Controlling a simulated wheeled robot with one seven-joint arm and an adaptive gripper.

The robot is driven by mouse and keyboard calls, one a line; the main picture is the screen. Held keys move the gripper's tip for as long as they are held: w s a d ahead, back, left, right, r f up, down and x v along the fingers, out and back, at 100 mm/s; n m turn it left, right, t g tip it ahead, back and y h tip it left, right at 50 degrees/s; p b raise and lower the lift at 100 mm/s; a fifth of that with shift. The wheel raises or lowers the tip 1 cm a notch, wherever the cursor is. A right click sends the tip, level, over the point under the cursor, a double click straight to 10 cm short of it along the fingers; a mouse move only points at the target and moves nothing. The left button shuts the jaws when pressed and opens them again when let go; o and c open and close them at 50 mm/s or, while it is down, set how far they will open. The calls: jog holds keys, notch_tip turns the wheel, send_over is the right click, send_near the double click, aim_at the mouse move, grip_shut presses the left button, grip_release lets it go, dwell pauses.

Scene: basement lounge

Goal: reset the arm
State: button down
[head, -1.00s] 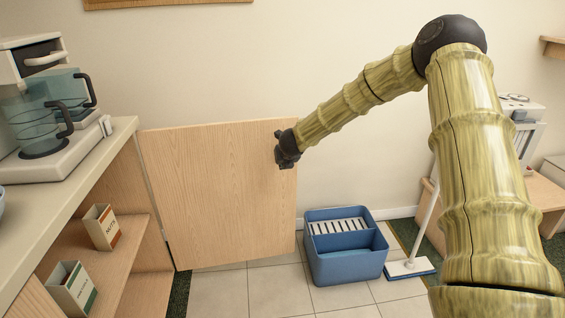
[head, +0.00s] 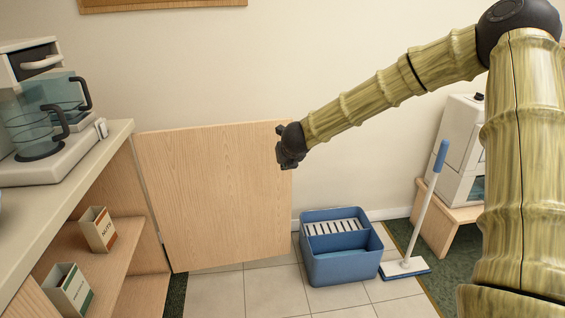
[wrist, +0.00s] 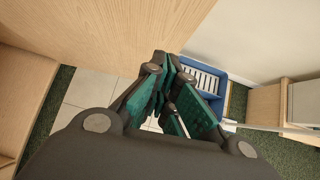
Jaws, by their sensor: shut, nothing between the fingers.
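My arm reaches in from the right in the head view, bent at a dark elbow joint. My gripper (head: 288,160) is at its left end, in front of the outer edge of the open wooden cabinet door (head: 215,205). I cannot tell whether it touches the door. In the wrist view, my gripper (wrist: 168,82) has its green-padded fingers drawn together at the tips, with nothing between them. The door (wrist: 125,30) fills the upper left there, close to the fingers.
The open cabinet (head: 125,250) at left holds two boxes, with a coffee maker (head: 40,105) on its counter. A blue bucket (head: 342,268) and a mop (head: 405,267) stand on the floor below my forearm. A white appliance (head: 458,150) sits on a low wooden stand behind my arm.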

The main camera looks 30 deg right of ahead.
jog(key=shift+s+r, duration=0.15)
jog(key=s+a+f+n+g, duration=0.1)
jog(key=s+a+f+n, duration=0.3)
jog(key=f, duration=0.4)
jog(key=s+a+f+n+g, duration=0.1)
jog(key=s+a+f+n, duration=0.1)
jog(key=s+f+n, duration=0.35)
jog(key=s+a+f+n, duration=0.3)
jog(key=a+f+n, duration=0.15)
jog(key=f, duration=0.45)
jog(key=s+a+f+n+g+y, duration=0.1)
jog(key=s+a+f+n+g, duration=0.15)
jog(key=s+f+n, duration=0.7)
jog(key=s+a+f+n+g+y, duration=0.1)
jog(key=s+a+f+n, duration=0.4)
jog(key=s, duration=0.8)
jog(key=s+a+f+n+g, duration=0.1)
jog(key=s+f+n+g, duration=0.15)
jog(key=s+n, duration=0.45)
jog(key=s+a+f+n+g, duration=0.1)
jog(key=s+f+n, duration=0.2)
jog(key=s, duration=0.8)
notch_tip(320, 180, up, 22)
jog(key=p, duration=2.1)
jog(key=shift+w+a+f, duration=0.15)
jog(key=shift+w+f, duration=0.05)
jog(key=shift+w, duration=0.15)
